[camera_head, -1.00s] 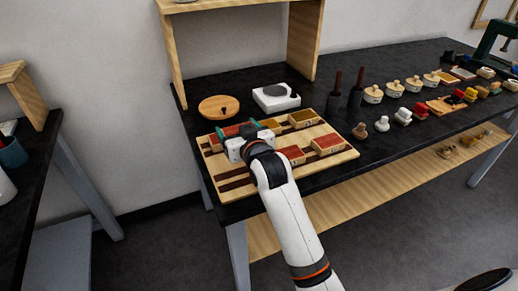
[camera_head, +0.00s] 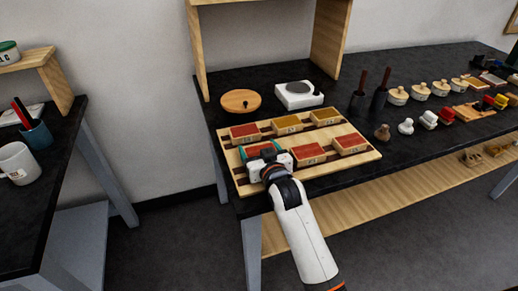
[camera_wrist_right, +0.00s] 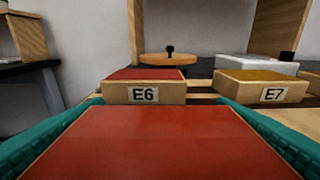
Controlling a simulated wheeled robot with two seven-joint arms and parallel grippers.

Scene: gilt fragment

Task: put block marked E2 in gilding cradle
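A red-topped wooden block (camera_wrist_right: 160,145) lies between the teal fingers of my right gripper (camera_head: 264,150). Its label is out of sight. The fingers run along both its sides in the right wrist view; I cannot tell whether they press on it. The gripper is low over the front left of a striped wooden board (camera_head: 368,157). Blocks marked E6 (camera_wrist_right: 144,93) and E7 (camera_wrist_right: 262,95) sit behind. No mark E2 is readable, and I cannot tell which thing is the gilding cradle. My left gripper is not in view.
More blocks sit on the board, including two red-topped ones (camera_head: 308,152) (camera_head: 350,142) at the front right. A round wooden piece (camera_head: 241,100) and a white device with a grey disc (camera_head: 299,95) stand behind. Two dark holders and several lidded jars stand to the right.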

